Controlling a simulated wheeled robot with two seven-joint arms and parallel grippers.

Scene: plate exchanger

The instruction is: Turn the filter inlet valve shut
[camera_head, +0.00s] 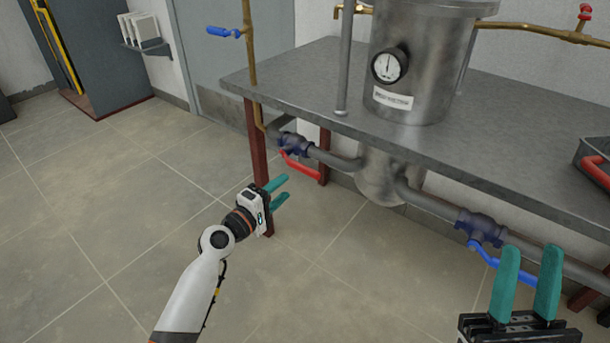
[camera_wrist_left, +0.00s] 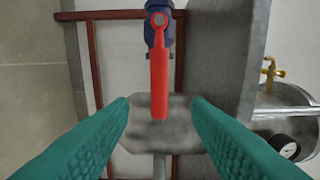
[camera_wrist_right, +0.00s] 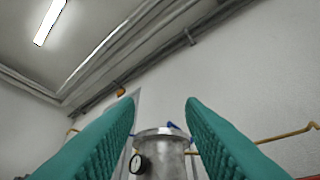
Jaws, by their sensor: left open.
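A valve with a dark blue body (camera_head: 292,141) and a red lever (camera_head: 300,167) sits on the pipe below the left table edge. The lever runs roughly along the pipe toward the tank. In the left wrist view, the red lever (camera_wrist_left: 160,85) points down the picture, centred between my fingers but beyond them. My left gripper (camera_head: 282,191) is open and empty, just below and left of the lever, apart from it. A second valve (camera_head: 480,227) with a blue lever (camera_head: 490,262) is on the pipe at right. My right gripper (camera_head: 531,258) is open and empty, near that blue lever. No valve label is readable.
A steel tank (camera_head: 425,60) with a gauge (camera_head: 390,65) passes through the grey table (camera_head: 300,85). Red-brown table legs (camera_head: 257,160) stand close to my left gripper. A blue-handled tap (camera_head: 224,32) is on a brass pipe at left. Floor before the table is clear.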

